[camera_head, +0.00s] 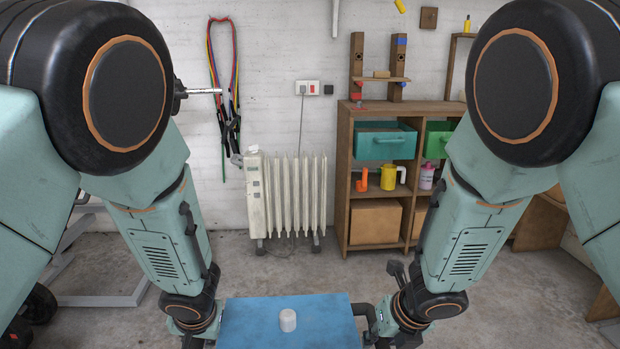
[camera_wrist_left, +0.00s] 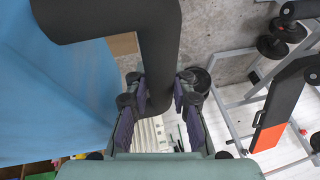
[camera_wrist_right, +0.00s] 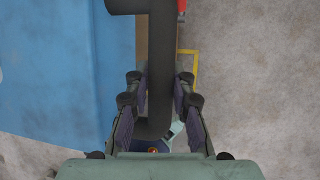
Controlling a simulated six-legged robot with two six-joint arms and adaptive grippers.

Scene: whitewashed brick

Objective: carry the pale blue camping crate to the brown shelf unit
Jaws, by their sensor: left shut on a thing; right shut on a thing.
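The pale blue camping crate (camera_head: 250,325) shows at the bottom middle of the head view, its flat blue top facing up. A small white cylinder (camera_head: 288,320) stands on it. My left gripper (camera_wrist_left: 160,97) is shut on a dark handle bar at one side of the crate (camera_wrist_left: 50,95). My right gripper (camera_wrist_right: 160,97) is shut on a dark handle bar at the other side, next to the blue wall (camera_wrist_right: 60,75). The brown shelf unit (camera_head: 343,185) stands against the wall ahead, right of centre. The crate's lower part is hidden in the head view.
The shelf unit holds a teal bin (camera_head: 385,142), a yellow watering can (camera_head: 389,177) and a cardboard box (camera_head: 376,222). A white radiator (camera_head: 290,192) stands left of it. A grey metal frame (camera_head: 95,300) is at the left. Concrete floor ahead is clear.

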